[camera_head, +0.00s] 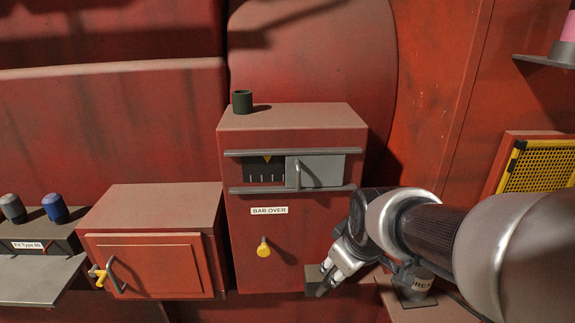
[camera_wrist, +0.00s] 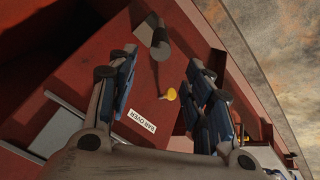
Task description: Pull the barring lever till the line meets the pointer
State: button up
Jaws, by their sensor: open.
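The barring lever shows as a yellow knob (camera_head: 263,248) on a short stem, low on the front of the red "BAR OVER" box (camera_head: 300,215). The knob also shows in the wrist view (camera_wrist: 171,94), between my two fingers in the picture.
A grey sliding cover with a handle (camera_head: 322,172) fills the window's right half. A dark green cup (camera_head: 242,101) stands on the box. A lower red cabinet (camera_head: 155,260) with a handle is at left. A dark block (camera_head: 313,277) lies behind my gripper.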

jog(key=w+d+f+n+t+h+p, duration=0.1)
jog(key=w+d+f, duration=0.25)
jog(key=d, duration=0.35)
jog(key=w+d+f+n+t+h+p, duration=0.1)
jog(key=w+d+f, duration=0.1)
jog(key=d+f, duration=0.4)
jog(key=t+y+p, duration=0.3)
jog(key=t+y, duration=0.5)
jog(key=y, duration=0.3)
send_near(331, 287)
jog(key=x, duration=0.3)
jog(key=r+b+x, duration=0.1)
jog(key=x, duration=0.2)
jog(key=r+b+x, duration=0.1)
jog(key=x, duration=0.3)
jog(key=shift+w+d+r, duration=0.1)
jog(key=shift+w+r, duration=0.05)
jog(key=shift+w, duration=0.05)
grip_shut()
